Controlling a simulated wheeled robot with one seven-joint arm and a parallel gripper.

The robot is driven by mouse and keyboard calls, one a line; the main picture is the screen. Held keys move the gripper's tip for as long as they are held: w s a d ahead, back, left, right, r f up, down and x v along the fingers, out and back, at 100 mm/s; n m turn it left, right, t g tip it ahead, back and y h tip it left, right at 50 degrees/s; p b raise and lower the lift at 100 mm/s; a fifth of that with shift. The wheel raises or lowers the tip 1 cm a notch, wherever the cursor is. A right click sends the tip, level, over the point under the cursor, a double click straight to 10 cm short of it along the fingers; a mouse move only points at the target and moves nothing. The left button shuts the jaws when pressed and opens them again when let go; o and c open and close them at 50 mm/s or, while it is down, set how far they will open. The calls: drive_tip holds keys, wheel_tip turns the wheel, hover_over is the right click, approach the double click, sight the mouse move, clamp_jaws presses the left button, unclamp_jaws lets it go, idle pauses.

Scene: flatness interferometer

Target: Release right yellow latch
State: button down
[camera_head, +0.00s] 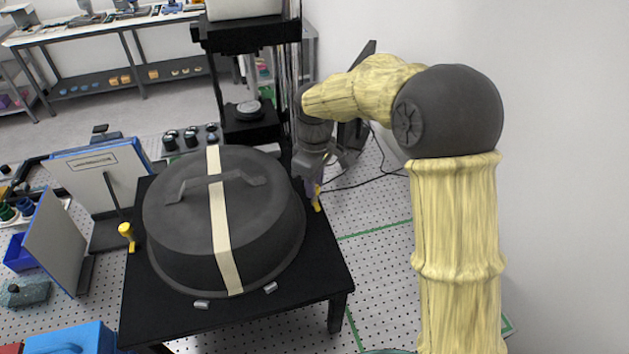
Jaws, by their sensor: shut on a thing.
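The right yellow latch (317,199) stands at the right edge of the black table, beside the dark domed cover. My gripper (312,184) reaches down from above and is shut on the upper part of this latch, which it partly hides. The left yellow latch (127,234) stands on the other side of the cover, apart from my gripper. The dark round cover (180,235) has a handle on top and a cream strip running across it.
The black table (270,315) carries the cover. Grey and blue panels (57,240) stand at the left. A dark instrument column (250,40) rises behind the cover. A white wall is at the right. Perforated floor (385,270) is open right of the table.

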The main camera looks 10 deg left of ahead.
idle(0.4)
drive_tip(key=c, duration=1.2)
unclamp_jaws()
drive_tip(key=shift+r, duration=0.1)
wheel_tip(320, 180, up, 17)
drive_tip(key=b, duration=0.2)
drive_tip(key=shift+r+b, duration=0.15)
drive_tip(key=shift+b, duration=0.25)
drive_tip(key=s+d+f+m+t+b, duration=0.1)
drive_tip(key=s+d+f+m+b, duration=0.15)
drive_tip(key=d+f+m, duration=0.7)
drive_tip(key=s+d+f+m+t+b, duration=0.1)
drive_tip(key=s+d+f+m, duration=0.3)
drive_tip(key=s+d+f, duration=0.9)
wheel_tip(320, 180, down, 4)
drive_tip(key=shift+s+d+f+m+t+b, duration=0.15)
drive_tip(key=shift+d+m+t+b, duration=0.2)
drive_tip(key=shift+d, duration=0.65)
